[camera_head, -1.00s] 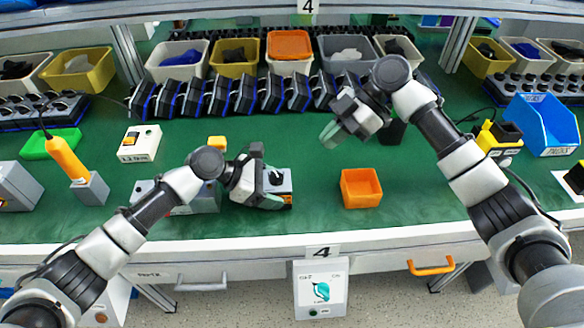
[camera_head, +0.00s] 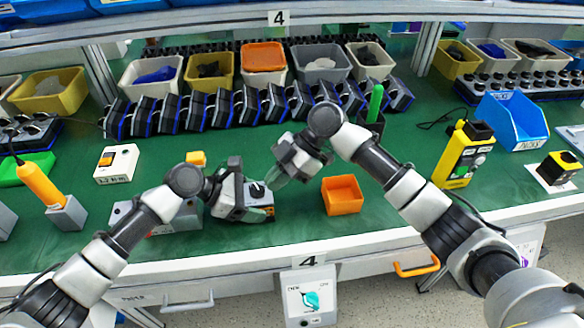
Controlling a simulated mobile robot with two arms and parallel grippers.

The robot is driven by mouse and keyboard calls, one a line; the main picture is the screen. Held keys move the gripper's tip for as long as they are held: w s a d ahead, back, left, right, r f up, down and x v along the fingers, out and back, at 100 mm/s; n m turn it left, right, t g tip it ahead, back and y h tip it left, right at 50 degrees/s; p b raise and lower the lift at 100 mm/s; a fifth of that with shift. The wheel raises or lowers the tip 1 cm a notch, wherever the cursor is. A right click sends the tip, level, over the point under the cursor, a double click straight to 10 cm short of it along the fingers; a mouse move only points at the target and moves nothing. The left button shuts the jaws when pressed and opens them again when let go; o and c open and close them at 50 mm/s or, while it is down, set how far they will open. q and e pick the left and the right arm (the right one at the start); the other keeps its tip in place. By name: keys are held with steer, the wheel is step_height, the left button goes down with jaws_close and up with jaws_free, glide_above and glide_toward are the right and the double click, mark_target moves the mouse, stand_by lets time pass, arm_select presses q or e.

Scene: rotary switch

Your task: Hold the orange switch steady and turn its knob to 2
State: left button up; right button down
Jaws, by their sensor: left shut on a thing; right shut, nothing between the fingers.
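The switch (camera_head: 259,199) is a small grey box with a black knob (camera_head: 256,189) on top and an orange part on its front side. It sits on the green bench left of the orange bin. My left gripper (camera_head: 252,205) is shut on it from the left, with its fingers along the box sides. The fingers hide part of the box. My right gripper (camera_head: 277,178) is shut and empty, just right of the knob and above it, apart from it as far as I can see. The knob's number marks are too small to read.
An empty orange bin (camera_head: 342,196) stands right of the switch. A grey box (camera_head: 186,219) lies behind my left forearm. A yellow device (camera_head: 462,155) and a blue bin (camera_head: 511,121) are at right. A row of black-and-blue units (camera_head: 220,110) lines the back.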

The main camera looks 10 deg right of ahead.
mark_target(258, 194)
steer(key=shift+s+a, duration=0.15)
steer(key=shift+a, duration=0.25)
steer(key=shift+s+m+t+y, duration=0.15)
steer(key=shift+s+m+t, duration=0.05)
steer(key=shift+m+t, duration=0.35)
steer(key=shift+s+m+t+y, duration=0.15)
steer(key=shift+m+t, duration=0.3)
steer(key=shift+m, duration=0.2)
steer(key=shift+s+m+t, duration=0.15)
steer(key=shift+m+t, duration=0.15)
steer(key=shift+m, duration=0.1)
steer(key=m+t, duration=0.2)
steer(key=s+m+t, duration=0.1)
steer(key=m, duration=0.1)
steer(key=shift+a+t, duration=0.3)
steer(key=shift+a, duration=0.1)
steer(key=m, duration=0.1)
steer(key=m+t+h, duration=0.1)
steer(key=m+t, duration=0.1)
steer(key=shift+s+a, duration=0.3)
steer(key=shift+a, duration=0.1)
steer(key=shift+s+a, duration=0.2)
steer(key=shift+a, duration=0.05)
steer(key=shift+w, duration=0.15)
